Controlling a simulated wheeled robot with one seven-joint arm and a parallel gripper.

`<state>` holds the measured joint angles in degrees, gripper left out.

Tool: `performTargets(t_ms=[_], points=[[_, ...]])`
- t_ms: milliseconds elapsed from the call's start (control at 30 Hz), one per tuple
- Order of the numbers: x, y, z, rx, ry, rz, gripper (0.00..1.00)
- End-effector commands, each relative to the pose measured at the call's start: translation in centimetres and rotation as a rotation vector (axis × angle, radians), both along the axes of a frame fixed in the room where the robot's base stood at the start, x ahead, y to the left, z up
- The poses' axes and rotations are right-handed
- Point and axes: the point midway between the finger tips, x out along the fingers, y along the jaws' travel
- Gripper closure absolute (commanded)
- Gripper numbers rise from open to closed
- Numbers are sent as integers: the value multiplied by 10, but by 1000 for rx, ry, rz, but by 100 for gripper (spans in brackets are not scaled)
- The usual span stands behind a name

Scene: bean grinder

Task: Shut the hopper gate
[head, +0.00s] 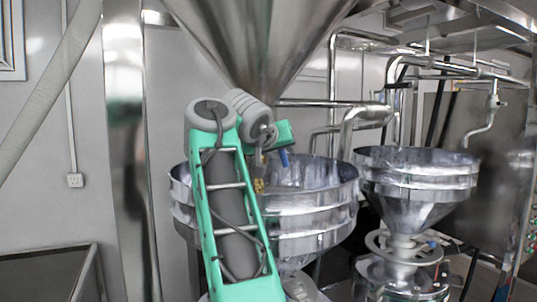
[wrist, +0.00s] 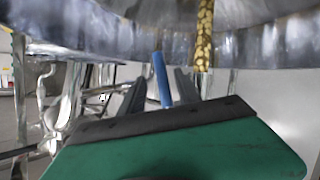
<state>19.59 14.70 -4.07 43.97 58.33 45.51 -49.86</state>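The steel hopper (head: 262,35) is a large cone hanging at the top of the head view. A column of beans (wrist: 204,38) shows in the wrist view, and a small patch of it (head: 259,185) shows below the hopper in the head view. A blue handle (wrist: 161,80), likely the gate's, also shows in the head view (head: 284,158). My gripper (wrist: 159,76) is open. Its two dark fingers stand on either side of the blue handle, with visible gaps. The gate itself is hidden behind my arm.
A wide steel bowl (head: 315,222) stands under the hopper, and a second bowl with a funnel (head: 415,185) stands to its right. Steel pipes (head: 365,115) run behind. A steel post (head: 126,150) stands left of my arm.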

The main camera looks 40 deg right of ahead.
Motion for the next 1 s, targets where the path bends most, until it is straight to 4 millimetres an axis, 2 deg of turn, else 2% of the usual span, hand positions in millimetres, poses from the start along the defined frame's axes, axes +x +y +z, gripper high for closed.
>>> performTargets(t_ms=[167,433,600,867,1000], points=[[0,-5,0,-2,-1,-5,60],[19,-47,-19,-1,2,-13,60],[31,-64,-26,-1,-1,-8,60],[35,-65,-28,-2,-2,-4,60],[35,-65,-28,-2,-2,-4,69]])
